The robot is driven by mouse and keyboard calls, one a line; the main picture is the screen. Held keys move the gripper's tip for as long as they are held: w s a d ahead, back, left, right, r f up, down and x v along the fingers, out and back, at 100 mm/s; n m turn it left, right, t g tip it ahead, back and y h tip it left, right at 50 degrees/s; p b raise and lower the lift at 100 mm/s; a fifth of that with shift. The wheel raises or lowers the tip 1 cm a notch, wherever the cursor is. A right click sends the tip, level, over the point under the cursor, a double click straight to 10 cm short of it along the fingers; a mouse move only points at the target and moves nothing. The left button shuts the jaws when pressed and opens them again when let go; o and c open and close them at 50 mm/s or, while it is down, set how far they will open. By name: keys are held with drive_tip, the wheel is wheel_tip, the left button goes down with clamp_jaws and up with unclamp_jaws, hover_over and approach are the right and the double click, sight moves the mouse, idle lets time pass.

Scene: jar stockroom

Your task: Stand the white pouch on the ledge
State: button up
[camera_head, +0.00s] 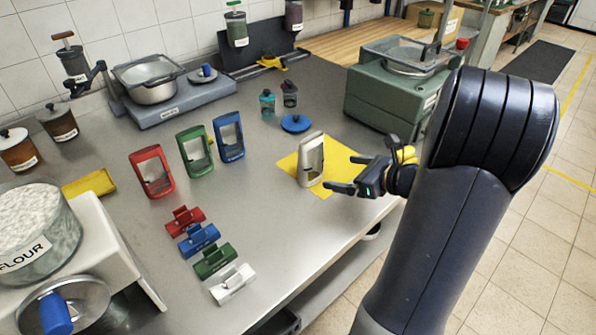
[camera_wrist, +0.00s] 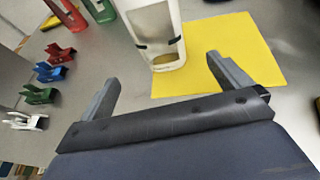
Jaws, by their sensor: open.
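The white pouch (camera_head: 311,160) has a window in its front and stands upright on a yellow mat (camera_head: 345,163). In the wrist view the white pouch (camera_wrist: 158,38) is ahead of the fingertips, and the yellow mat (camera_wrist: 230,55) lies under and to the right of it. My gripper (camera_head: 341,173) is to the right of the pouch, open and empty, its fingers pointing at it. In the wrist view my gripper (camera_wrist: 164,75) has its fingers spread wide, apart from the pouch. I cannot tell which surface is the ledge.
Red (camera_head: 152,171), green (camera_head: 195,152) and blue (camera_head: 229,137) pouches stand to the left. Red (camera_head: 185,221), blue (camera_head: 199,240), green (camera_head: 214,261) and white (camera_head: 233,284) holders form a row in front. A green scale (camera_head: 385,100) stands behind my gripper.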

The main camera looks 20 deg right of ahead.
sight(318, 168)
drive_tip(key=p+x, duration=0.1)
drive_tip(key=x, duration=0.9)
drive_tip(key=shift+w+a+f, duration=0.1)
drive_tip(key=shift+w, duration=0.1)
drive_tip(key=shift+c, duration=0.5)
drive_tip(key=c, duration=1)
wheel_tip(318, 168, up, 10)
drive_tip(key=shift+f+p, duration=0.2)
drive_tip(key=shift+p, duration=0.1)
drive_tip(key=shift+c, duration=0.2)
drive_tip(key=shift+a+r, duration=0.2)
drive_tip(key=shift+r, duration=0.15)
drive_tip(key=a+f+m+t+h+p, duration=0.1)
drive_tip(key=a+m+h+p, duration=0.1)
drive_tip(key=a+p, duration=0.5)
drive_tip(key=shift+s+a+f+m+h, duration=0.2)
drive_tip(key=shift+s+a+m+h, duration=0.15)
drive_tip(key=shift+a, duration=1.95)
